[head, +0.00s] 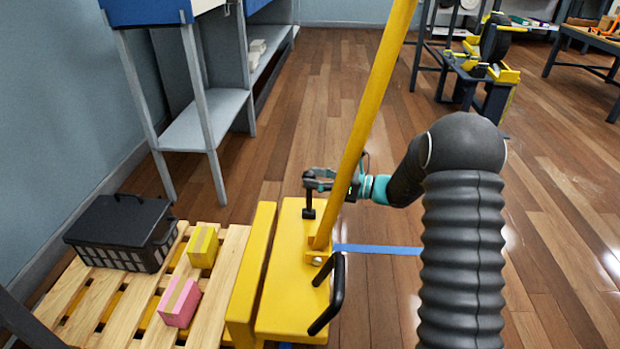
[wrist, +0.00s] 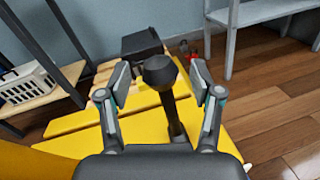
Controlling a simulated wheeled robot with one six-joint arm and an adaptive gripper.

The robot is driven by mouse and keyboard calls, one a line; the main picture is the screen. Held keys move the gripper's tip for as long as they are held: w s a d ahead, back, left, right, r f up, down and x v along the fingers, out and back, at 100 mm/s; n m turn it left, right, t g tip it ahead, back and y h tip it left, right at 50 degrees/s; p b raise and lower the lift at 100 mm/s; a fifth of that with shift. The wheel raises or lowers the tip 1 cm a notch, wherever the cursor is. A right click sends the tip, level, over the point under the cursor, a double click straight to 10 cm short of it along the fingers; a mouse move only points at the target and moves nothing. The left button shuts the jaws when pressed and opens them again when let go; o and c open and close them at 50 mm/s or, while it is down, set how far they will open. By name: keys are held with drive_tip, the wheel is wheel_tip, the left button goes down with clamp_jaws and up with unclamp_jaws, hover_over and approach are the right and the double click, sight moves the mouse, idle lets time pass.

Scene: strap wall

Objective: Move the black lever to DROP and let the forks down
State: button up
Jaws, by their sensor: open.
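The black lever (head: 309,211) stands on the yellow body of the pallet truck (head: 283,305), left of the long yellow pole (head: 366,110). My gripper (head: 312,181) is at its upper end, coming from the right. In the wrist view the lever's round knob (wrist: 160,72) and its stem lie between the two spread fingers of my gripper (wrist: 160,85), with a gap on each side. The gripper is open and holds nothing. The forks are mostly hidden under the wooden pallet (head: 232,243). No DROP marking is readable.
On the pallet are a black crate (head: 112,236), a yellow box (head: 203,246) and a pink box (head: 180,303). A grey-legged bench (head: 205,120) stands at the back left.

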drive_tip(key=shift+x, duration=0.8)
clamp_jaws()
